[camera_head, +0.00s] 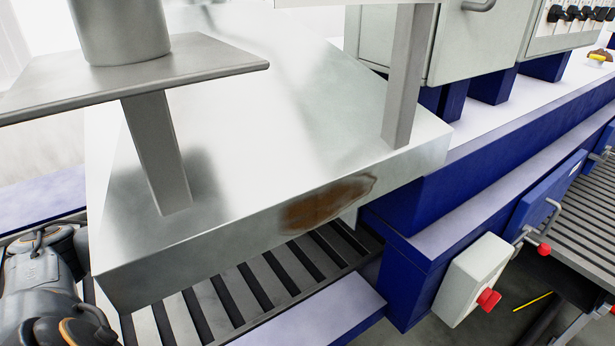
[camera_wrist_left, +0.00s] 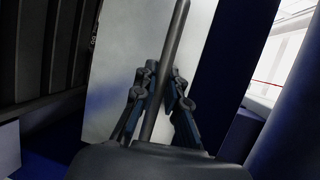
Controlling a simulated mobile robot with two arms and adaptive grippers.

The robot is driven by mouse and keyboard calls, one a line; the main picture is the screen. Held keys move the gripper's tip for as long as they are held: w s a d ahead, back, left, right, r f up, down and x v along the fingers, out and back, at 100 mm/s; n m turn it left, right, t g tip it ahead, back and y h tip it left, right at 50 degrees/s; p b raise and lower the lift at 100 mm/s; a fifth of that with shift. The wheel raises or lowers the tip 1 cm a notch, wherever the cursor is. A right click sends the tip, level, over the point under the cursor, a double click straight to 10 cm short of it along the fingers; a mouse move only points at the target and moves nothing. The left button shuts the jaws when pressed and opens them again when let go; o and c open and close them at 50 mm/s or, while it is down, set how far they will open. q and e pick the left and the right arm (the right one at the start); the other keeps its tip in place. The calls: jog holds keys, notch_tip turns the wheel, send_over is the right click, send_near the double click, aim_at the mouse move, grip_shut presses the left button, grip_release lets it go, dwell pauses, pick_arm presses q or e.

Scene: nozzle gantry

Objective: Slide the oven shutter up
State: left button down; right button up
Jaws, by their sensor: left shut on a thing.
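The left wrist view shows my left gripper (camera_wrist_left: 163,90) with its two fingers closed around a dark grey bar (camera_wrist_left: 178,38). The bar runs from the top of the picture down between the fingers. Behind it is a pale flat panel (camera_wrist_left: 125,50), which may be the oven shutter. In the head view a large sloped metal hood (camera_head: 250,130) with a brown stain on its front lip covers the slatted conveyor. Part of my left arm shows at the lower left, but its gripper is hidden there. My right gripper is in neither view.
Slats of the conveyor (camera_head: 240,296) run under the hood. A blue frame (camera_head: 405,265) stands to the right, with a white box (camera_head: 472,277) bearing a red button (camera_head: 488,300). A second roller conveyor (camera_head: 580,220) is at the far right.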

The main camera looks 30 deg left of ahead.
pick_arm(q)
jog(key=shift+a+r, duration=0.1)
jog(key=shift+r, duration=0.35)
jog(key=c, duration=1.4)
grip_release()
jog(key=shift+f, duration=0.1)
jog(key=shift+o, duration=0.2)
jog(key=shift+f, duration=0.1)
jog(key=shift+s, duration=0.1)
jog(key=s+r, duration=0.1)
jog(key=s, duration=0.6)
jog(key=shift+r, duration=0.25)
jog(key=shift+s, duration=0.1)
